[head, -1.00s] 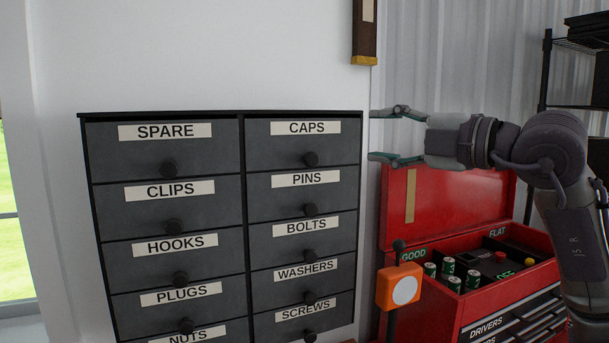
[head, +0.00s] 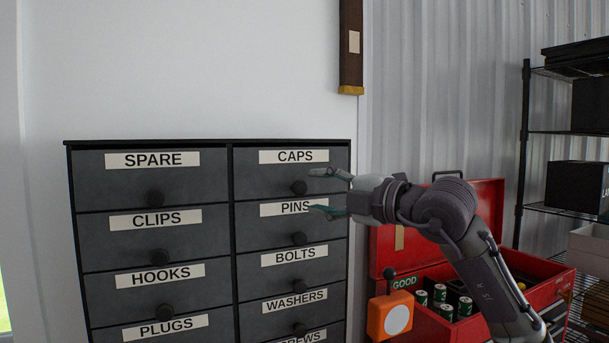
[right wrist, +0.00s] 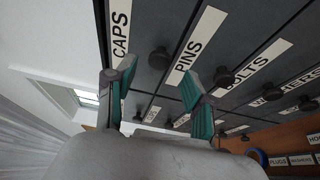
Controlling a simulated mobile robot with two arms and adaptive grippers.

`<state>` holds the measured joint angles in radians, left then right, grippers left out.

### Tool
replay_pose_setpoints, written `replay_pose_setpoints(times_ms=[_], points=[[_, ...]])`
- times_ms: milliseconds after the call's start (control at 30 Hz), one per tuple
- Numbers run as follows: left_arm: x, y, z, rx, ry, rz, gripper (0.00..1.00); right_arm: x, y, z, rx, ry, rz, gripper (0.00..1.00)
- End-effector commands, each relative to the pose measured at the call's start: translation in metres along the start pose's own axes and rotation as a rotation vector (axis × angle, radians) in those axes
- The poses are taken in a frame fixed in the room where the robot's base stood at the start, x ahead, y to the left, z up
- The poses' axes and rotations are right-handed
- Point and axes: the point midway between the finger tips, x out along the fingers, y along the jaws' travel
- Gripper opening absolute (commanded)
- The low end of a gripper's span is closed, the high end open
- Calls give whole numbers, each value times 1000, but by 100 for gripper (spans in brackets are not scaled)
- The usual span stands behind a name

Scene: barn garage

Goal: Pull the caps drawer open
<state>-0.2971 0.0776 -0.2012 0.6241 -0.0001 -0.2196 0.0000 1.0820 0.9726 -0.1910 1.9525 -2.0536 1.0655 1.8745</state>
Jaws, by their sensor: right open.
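The CAPS drawer (head: 255,182) is the top drawer of the right column in a dark grey cabinet and is shut, its front flush with the others. Its round dark knob (head: 298,188) also shows in the right wrist view (right wrist: 160,57). My right gripper (head: 318,191) is open in front of this drawer, one finger above knob height and one below. In the right wrist view the knob lies in line with the gap between the fingertips (right wrist: 158,71), seemingly just beyond them. I see no contact. My left gripper is out of view.
The PINS drawer (head: 255,228) with its own knob (head: 299,239) is just below. A red toolbox (head: 390,240) with an open lid and green cans stands to the right, with an orange device (head: 378,317) before it. A black shelf rack (head: 525,150) is further right.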

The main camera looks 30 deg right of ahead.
Motion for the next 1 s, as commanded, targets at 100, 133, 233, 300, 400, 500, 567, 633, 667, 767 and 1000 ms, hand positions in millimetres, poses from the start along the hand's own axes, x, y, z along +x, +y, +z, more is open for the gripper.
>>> replay_pose_setpoints(times_ms=[100, 133, 233, 300, 400, 500, 567, 633, 667, 767, 1000], points=[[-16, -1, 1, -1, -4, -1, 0, 21, 4, 0, 2, 2, -1, 54], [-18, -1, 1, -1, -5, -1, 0, 25, 4, 0, 2, 0, -1, 54], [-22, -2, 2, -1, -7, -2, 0, 36, 3, 0, 2, 1, 1, 54], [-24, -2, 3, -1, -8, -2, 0, 40, 2, 0, 1, -1, 0, 54], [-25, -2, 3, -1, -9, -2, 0, 44, 0, 0, 0, -1, 0, 54], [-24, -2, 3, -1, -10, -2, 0, 45, 0, 0, 0, -1, 1, 54], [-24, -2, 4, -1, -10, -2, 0, 44, 0, 0, 0, -1, 1, 54], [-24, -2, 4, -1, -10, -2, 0, 44, 0, 0, 0, -1, 1, 54], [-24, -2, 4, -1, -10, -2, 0, 44, 0, 0, 0, -1, 1, 52], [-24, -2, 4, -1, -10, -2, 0, 44, 0, 0, 0, -1, 1, 35], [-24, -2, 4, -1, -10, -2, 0, 44, 0, 0, 0, -1, 0, 0]])
